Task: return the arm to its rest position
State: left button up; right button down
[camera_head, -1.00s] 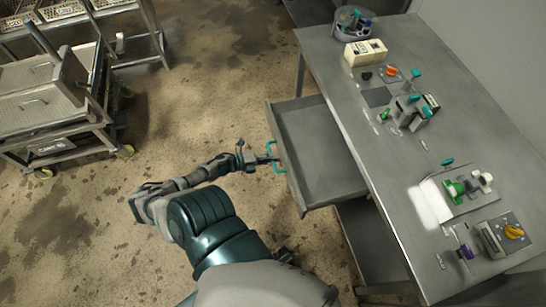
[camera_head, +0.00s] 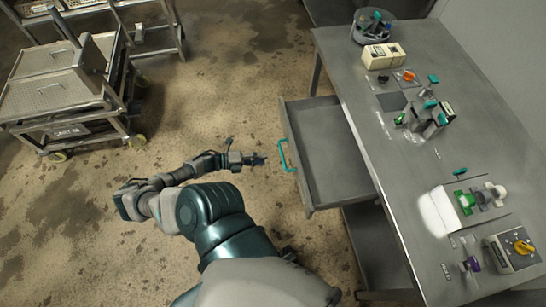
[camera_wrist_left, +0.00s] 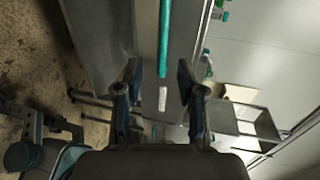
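My left arm reaches forward from the bottom of the head view, and its gripper (camera_head: 258,160) is just left of the teal drawer handle (camera_head: 286,156), with a small gap between them. The metal drawer (camera_head: 335,150) stands pulled out from the table and looks empty. In the left wrist view the gripper's two fingers (camera_wrist_left: 160,95) are spread apart. The teal handle (camera_wrist_left: 165,38) runs beyond and between them, and nothing is held. My right gripper is in neither view.
The steel table (camera_head: 420,180) at right carries several fixtures, a cream box (camera_head: 384,56) and a round holder (camera_head: 372,27). A metal cart (camera_head: 70,90) stands at upper left. The floor between cart and drawer is clear.

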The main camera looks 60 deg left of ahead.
pick_arm(q)
jog(key=shift+v, duration=1.25)
